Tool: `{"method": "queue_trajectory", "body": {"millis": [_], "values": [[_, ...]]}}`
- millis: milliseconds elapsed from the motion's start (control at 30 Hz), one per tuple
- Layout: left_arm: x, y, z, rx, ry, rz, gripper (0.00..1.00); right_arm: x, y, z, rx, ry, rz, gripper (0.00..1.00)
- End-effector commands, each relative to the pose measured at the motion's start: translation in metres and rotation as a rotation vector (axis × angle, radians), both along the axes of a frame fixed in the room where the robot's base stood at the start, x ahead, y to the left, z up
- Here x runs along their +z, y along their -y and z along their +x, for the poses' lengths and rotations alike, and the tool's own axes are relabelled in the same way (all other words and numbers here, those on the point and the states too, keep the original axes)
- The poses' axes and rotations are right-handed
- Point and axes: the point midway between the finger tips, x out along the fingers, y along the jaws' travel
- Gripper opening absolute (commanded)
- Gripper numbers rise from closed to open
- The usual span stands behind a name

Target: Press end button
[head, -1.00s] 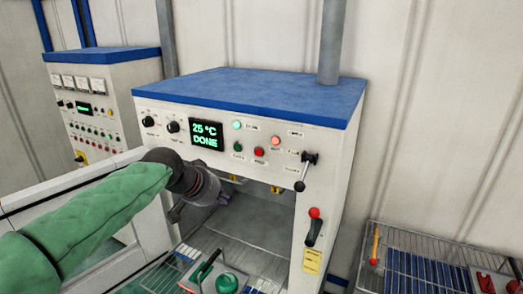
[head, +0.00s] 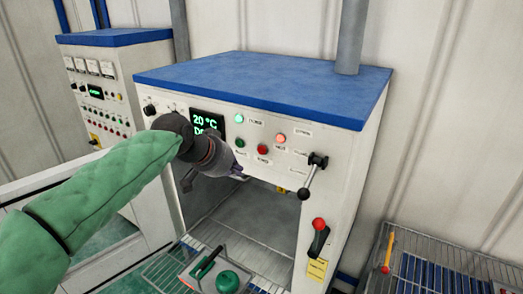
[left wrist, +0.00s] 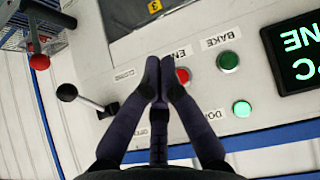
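The red end button (head: 262,149) is on the white oven's front panel, right of a green button (head: 240,142). In the left wrist view, the red button (left wrist: 183,75) shows just beside my left fingertips, partly covered by a finger, next to the label "EN…". The green bake button (left wrist: 228,61) is further right. My left gripper (head: 240,172) is shut and empty, just below and left of the red button in the head view. Its fingertips (left wrist: 159,60) are together in the wrist view; I cannot tell whether they touch the panel. My right gripper is not in view.
The display (head: 206,121) reads 20 °C, its lower line partly hidden by my arm. A tray with a green part (head: 227,281) sits below the open oven chamber.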

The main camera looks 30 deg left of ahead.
Motion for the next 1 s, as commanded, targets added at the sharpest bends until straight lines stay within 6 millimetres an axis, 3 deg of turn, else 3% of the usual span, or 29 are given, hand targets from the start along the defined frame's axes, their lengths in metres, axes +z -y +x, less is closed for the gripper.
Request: {"method": "queue_trajectory", "body": {"millis": [600, 1000], "values": [[0.002, 0.005, 0.07, 0.0, -0.001, 0.0, 0.0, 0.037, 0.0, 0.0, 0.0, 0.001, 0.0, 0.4], [0.0, 0.006, 0.082, 0.0, 0.0, 0.0, 0.0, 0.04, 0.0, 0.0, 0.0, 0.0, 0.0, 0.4]]}}
